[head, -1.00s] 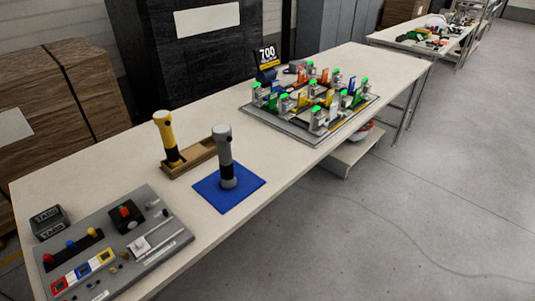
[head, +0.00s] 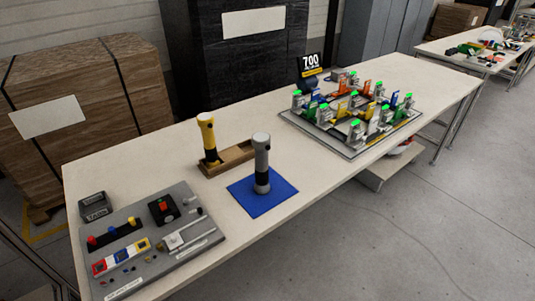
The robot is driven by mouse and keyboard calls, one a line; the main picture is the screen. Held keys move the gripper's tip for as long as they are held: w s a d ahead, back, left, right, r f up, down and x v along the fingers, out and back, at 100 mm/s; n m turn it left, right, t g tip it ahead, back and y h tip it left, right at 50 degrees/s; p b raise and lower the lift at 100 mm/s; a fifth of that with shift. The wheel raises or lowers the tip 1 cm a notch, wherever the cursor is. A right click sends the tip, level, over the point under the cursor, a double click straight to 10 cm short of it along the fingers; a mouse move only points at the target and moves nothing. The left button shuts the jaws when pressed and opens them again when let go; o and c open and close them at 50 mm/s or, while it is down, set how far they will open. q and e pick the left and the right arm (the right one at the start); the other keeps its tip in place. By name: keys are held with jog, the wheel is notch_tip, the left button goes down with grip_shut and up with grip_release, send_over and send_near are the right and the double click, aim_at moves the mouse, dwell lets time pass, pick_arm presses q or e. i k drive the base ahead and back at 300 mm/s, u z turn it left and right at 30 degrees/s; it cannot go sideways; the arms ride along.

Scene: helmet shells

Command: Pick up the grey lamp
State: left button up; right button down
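The grey lamp (head: 262,163) stands upright on a blue mat (head: 283,190) near the front edge of the long table, in the head view. Neither of my grippers is in view.
A grey panel board (head: 140,270) with coloured knobs and switches lies at the near left of the table (head: 340,190). A board with several green-topped fixtures (head: 350,152) fills the right part. The tabletop between the blue mat and that fixture board is clear.

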aim_at(260, 139)
jog(key=z, duration=0.7)
jog(key=k, duration=1.05)
jog(key=z, duration=1.55)
jog(key=i, duration=1.65)
jog(key=u, duration=0.55)
jog(key=i, duration=0.85)
jog(key=u, duration=1.55)
jog(key=i, duration=0.75)
jog(key=u, duration=0.7)
